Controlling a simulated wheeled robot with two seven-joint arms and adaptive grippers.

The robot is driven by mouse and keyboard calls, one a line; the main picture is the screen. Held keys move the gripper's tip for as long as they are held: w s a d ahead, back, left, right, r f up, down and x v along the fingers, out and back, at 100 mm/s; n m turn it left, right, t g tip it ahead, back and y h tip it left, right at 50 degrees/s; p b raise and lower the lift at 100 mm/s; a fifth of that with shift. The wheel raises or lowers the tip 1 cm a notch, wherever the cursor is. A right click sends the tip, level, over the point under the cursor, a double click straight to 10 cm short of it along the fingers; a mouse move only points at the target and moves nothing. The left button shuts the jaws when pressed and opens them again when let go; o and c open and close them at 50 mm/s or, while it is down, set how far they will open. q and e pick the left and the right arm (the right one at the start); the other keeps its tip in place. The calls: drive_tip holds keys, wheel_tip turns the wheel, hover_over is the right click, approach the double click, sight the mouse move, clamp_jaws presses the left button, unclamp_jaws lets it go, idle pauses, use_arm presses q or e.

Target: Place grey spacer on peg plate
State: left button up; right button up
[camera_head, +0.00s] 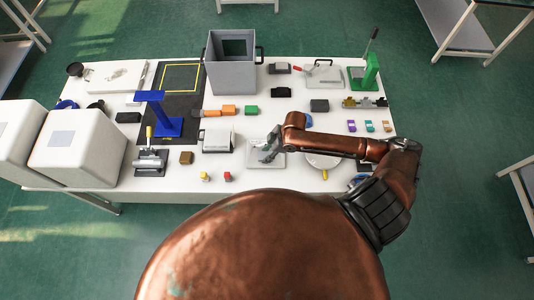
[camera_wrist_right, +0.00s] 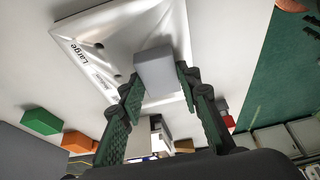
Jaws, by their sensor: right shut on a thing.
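The grey spacer (camera_wrist_right: 157,72) is a small light-grey block. In the right wrist view it sits between the fingertips of my right gripper (camera_wrist_right: 157,84), which is shut on it. Behind it lies the pale peg plate (camera_wrist_right: 105,42), with the word "Large" along one edge and dark round spots on its face. I cannot tell whether the spacer touches the plate. In the head view my right gripper (camera_head: 268,151) is over the peg plate (camera_head: 279,161) near the table's front, and the spacer is hard to make out there. My left gripper is out of view.
On the white table (camera_head: 330,90), a blue stand (camera_head: 168,127) and white device (camera_head: 218,137) are left of the plate. Orange (camera_head: 228,109) and green (camera_head: 251,110) blocks lie behind it. A grey bin (camera_head: 231,70) stands at the back. Small yellow and red blocks are front left.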

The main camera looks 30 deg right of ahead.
drive_tip(key=o, duration=1.2)
drive_tip(key=v, duration=1.2)
drive_tip(key=shift+p, duration=0.45)
drive_tip(key=shift+a+r, duration=0.1)
